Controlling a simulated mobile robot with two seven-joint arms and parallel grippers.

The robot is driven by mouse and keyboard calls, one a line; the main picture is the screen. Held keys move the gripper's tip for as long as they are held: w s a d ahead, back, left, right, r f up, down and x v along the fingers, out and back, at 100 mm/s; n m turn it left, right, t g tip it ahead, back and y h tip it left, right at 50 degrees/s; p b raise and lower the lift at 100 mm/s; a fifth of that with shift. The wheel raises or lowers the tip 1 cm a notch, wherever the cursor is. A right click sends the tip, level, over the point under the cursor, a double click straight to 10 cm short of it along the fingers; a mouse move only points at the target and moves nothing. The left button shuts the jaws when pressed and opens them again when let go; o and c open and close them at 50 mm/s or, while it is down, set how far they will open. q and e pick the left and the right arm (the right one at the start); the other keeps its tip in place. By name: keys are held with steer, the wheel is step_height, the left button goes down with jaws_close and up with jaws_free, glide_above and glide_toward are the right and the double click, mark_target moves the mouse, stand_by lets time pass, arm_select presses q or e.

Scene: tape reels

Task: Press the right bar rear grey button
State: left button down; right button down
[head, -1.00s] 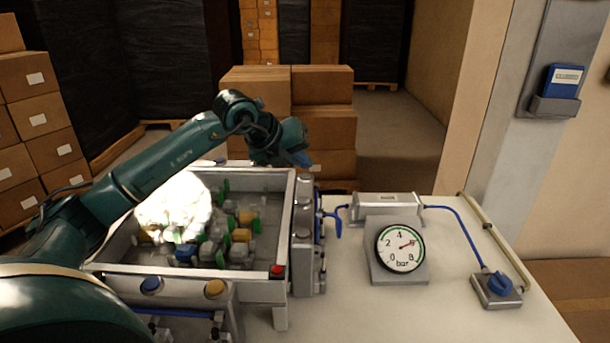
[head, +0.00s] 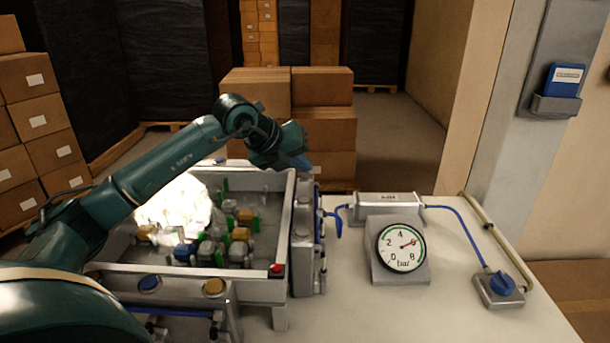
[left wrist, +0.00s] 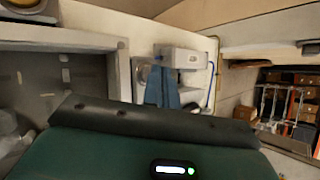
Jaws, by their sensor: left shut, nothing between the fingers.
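The right bar (head: 303,250) is a grey metal bar along the right side of the parts box, with a round grey button (head: 303,232) towards its front half. The bar's rear end lies just below my left gripper. I cannot tell whether the fingertips touch anything. In the left wrist view its blue fingers (left wrist: 162,92) cover part of the bar. My right gripper is out of view.
The grey-walled box (head: 285,225) holds several coloured parts under a bright glare. A pressure gauge (head: 401,248) and a blue-knobbed valve (head: 501,285) stand on the white table (head: 400,315).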

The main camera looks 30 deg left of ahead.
mark_target(301, 180)
arm_select(q)
steer(key=shift+f+b, duration=0.3)
steer(key=shift+f, duration=0.1)
steer(key=shift+r, duration=0.1)
stand_by(0.3)
steer(key=shift+r+p, duration=0.6)
steer(key=shift+r, duration=0.15)
step_height(301, 180, up, 5)
steer(key=p, duration=0.3)
steer(key=shift+p, duration=0.4)
